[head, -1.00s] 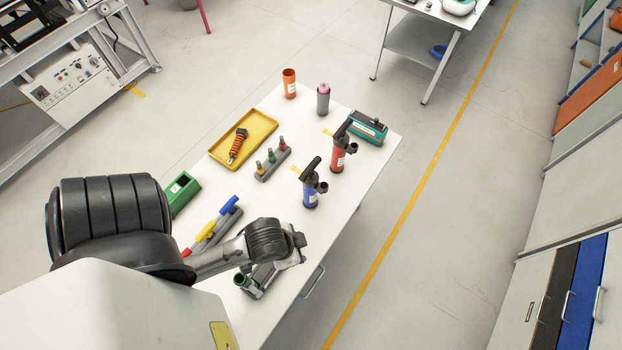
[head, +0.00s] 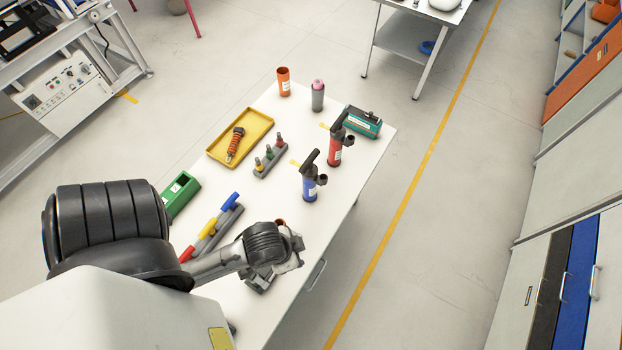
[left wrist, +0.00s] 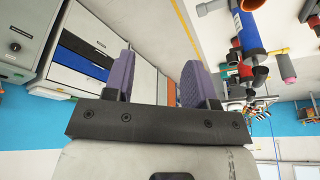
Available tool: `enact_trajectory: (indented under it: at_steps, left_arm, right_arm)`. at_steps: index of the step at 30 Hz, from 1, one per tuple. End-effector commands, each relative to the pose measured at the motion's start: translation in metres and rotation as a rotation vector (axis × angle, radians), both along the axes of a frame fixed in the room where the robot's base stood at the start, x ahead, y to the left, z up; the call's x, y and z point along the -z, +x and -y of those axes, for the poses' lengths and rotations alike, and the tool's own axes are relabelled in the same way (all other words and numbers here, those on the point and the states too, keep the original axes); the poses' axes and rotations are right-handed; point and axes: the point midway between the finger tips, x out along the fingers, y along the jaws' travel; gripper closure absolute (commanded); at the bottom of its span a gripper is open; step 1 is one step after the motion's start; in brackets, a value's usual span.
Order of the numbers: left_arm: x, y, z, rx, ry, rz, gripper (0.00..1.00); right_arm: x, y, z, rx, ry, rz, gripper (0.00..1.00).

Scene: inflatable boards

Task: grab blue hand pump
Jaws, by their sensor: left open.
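The blue hand pump (head: 310,186) stands upright on the white table, with a black T-handle on top and a black fitting at its side. It also shows at the upper right of the left wrist view (left wrist: 248,32). My left gripper (left wrist: 152,78) is open, with two purple fingers and nothing between them. In the head view its wrist end (head: 285,248) is nearer the camera than the pump and apart from it; the fingers are not clear there. My right gripper is not in view.
A red pump (head: 335,149) stands just behind the blue one, near a teal box (head: 362,121). A socket rack (head: 270,162) and yellow tray (head: 214,152) lie to the left. A rack with coloured handles (head: 212,232) is beside my left arm. Table right of the blue pump is clear.

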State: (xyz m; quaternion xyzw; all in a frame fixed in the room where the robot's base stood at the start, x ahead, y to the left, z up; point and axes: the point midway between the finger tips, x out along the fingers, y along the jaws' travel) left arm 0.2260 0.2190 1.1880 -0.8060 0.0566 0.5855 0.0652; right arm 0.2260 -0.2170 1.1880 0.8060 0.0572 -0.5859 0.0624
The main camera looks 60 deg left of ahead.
Motion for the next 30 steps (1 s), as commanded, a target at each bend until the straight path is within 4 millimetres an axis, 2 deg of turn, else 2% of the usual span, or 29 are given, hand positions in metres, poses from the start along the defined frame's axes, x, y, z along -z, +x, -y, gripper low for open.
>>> enact_trajectory:
  at_steps: [4,6,12,14,16,20,24,29,30]
  left_arm:
    - [0.0,-0.001,0.0,0.002,0.002,-0.002,0.48]
    - [0.0,-0.001,0.0,0.002,0.002,-0.002,0.42]
    - [0.001,-0.001,0.002,-0.003,-0.006,-0.003,0.42]
    - [0.0,0.003,0.003,-0.005,-0.009,0.007,0.42]
    - [-0.003,0.015,0.003,-0.004,-0.008,0.037,0.42]
    - [-0.019,0.061,-0.007,0.016,0.028,0.154,0.42]
    - [-0.057,0.126,-0.031,0.087,0.143,0.341,0.42]
    - [-0.099,0.192,-0.061,0.182,0.335,0.489,0.42]
    - [-0.109,0.208,-0.074,0.192,0.405,0.516,0.42]
  right_arm:
    - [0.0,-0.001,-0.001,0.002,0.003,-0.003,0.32]
    - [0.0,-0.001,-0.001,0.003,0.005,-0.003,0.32]
    - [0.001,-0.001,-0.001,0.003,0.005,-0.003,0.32]
    - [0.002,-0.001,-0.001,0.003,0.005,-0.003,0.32]
    - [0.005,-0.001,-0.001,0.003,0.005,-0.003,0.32]
    - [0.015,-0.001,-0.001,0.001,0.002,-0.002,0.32]
    - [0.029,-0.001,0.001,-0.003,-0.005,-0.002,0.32]
    - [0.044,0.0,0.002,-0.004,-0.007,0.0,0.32]
    - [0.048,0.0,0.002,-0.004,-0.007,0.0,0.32]
